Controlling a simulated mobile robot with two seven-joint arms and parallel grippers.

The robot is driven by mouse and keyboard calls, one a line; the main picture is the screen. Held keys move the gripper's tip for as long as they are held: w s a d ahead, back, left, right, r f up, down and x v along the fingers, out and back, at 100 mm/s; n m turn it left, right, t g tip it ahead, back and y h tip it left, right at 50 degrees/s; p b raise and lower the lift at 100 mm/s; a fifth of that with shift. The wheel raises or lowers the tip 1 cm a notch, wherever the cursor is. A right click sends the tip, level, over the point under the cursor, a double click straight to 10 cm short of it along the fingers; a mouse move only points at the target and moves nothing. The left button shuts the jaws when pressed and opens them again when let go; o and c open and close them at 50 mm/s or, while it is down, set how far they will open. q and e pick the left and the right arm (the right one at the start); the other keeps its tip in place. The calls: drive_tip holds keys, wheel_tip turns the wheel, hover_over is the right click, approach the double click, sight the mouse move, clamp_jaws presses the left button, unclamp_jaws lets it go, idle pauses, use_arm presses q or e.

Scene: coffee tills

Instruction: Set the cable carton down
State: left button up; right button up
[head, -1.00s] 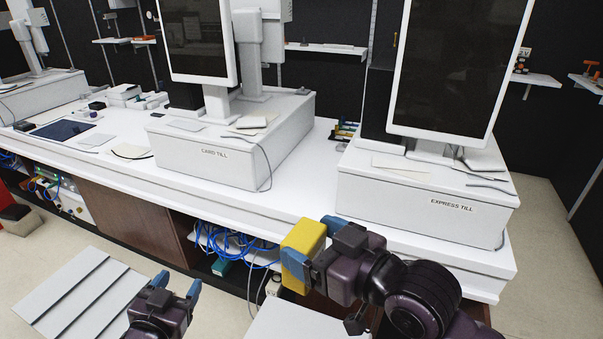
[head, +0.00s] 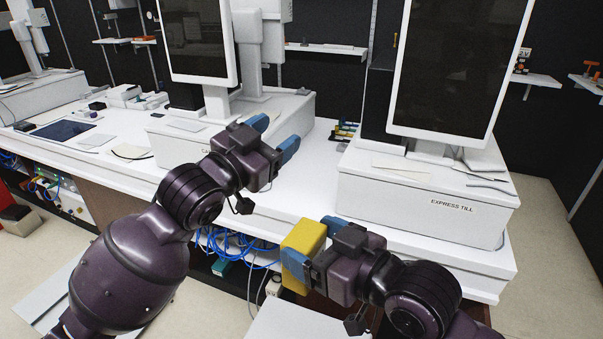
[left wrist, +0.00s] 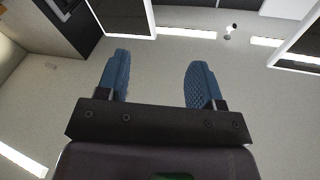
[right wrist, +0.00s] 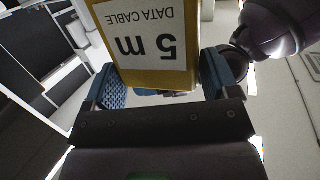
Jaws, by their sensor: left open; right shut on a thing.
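The cable carton (head: 303,250) is a yellow box. My right gripper (head: 312,246) is shut on it and holds it in front of the counter's front edge. In the right wrist view the carton (right wrist: 185,75) sits between the two blue fingers, its white label reading "5 m DATA CABLE" upside down. My left gripper (head: 275,138) is open and empty, raised over the counter in front of the card till (head: 290,140). In the left wrist view its blue fingers (left wrist: 158,80) are wide apart with nothing between them.
The white counter (head: 285,207) has a bare stretch between the card till and the express till (head: 430,200). Several small coloured items (head: 345,131) lie at its back. Blue cables (head: 235,243) fill the open shelf below. A pale surface (head: 300,322) shows at the bottom.

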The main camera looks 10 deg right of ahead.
use_arm(q)
drive_tip(key=s+d+r+m+g+y, duration=0.1)
drive_tip(key=s+d+r+m+g, duration=0.1)
drive_tip(key=s+d+r+g, duration=0.3)
drive_tip(key=s+d+r+m+g, duration=0.2)
drive_tip(key=s+d+r, duration=0.1)
drive_tip(key=d+r, duration=0.4)
drive_tip(key=n+g+y, duration=0.6)
drive_tip(key=n+y, duration=0.3)
drive_tip(key=y, duration=0.3)
approach(307, 234)
drive_tip(key=f, duration=0.7)
drive_tip(key=w+d+f, duration=0.1)
drive_tip(key=f, duration=0.2)
drive_tip(key=shift+f, duration=0.3)
